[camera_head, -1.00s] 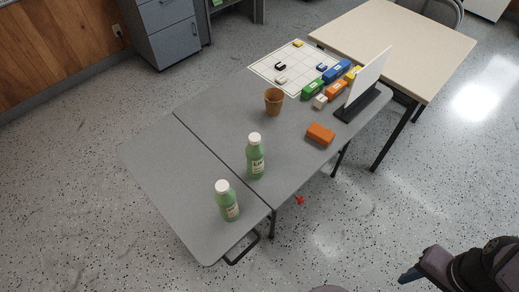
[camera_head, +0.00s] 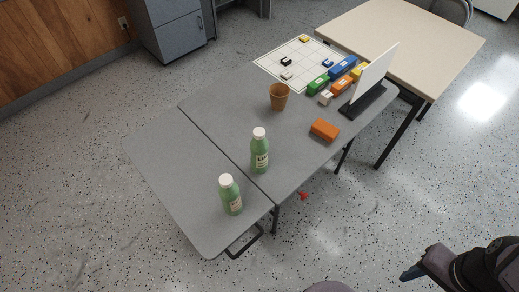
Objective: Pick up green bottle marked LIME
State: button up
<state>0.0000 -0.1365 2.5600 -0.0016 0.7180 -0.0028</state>
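Two green bottles with white caps stand upright and apart. One green bottle (camera_head: 260,151) stands on the grey table near its front edge; its pale label shows dark letters that seem to start with L, too small to read surely. The other green bottle (camera_head: 230,195) stands nearer, on the lower-left grey table section, close to its right edge; its label is turned partly to the right and I cannot read it. My gripper is not in view.
A brown cup (camera_head: 279,97), orange block (camera_head: 324,130), white upright panel (camera_head: 371,75) and several coloured blocks stand behind the bottles. A white grid sheet (camera_head: 275,60) lies at the back. A dark bulky object (camera_head: 487,265) is at lower right.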

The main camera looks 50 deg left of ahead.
aim_at(260, 138)
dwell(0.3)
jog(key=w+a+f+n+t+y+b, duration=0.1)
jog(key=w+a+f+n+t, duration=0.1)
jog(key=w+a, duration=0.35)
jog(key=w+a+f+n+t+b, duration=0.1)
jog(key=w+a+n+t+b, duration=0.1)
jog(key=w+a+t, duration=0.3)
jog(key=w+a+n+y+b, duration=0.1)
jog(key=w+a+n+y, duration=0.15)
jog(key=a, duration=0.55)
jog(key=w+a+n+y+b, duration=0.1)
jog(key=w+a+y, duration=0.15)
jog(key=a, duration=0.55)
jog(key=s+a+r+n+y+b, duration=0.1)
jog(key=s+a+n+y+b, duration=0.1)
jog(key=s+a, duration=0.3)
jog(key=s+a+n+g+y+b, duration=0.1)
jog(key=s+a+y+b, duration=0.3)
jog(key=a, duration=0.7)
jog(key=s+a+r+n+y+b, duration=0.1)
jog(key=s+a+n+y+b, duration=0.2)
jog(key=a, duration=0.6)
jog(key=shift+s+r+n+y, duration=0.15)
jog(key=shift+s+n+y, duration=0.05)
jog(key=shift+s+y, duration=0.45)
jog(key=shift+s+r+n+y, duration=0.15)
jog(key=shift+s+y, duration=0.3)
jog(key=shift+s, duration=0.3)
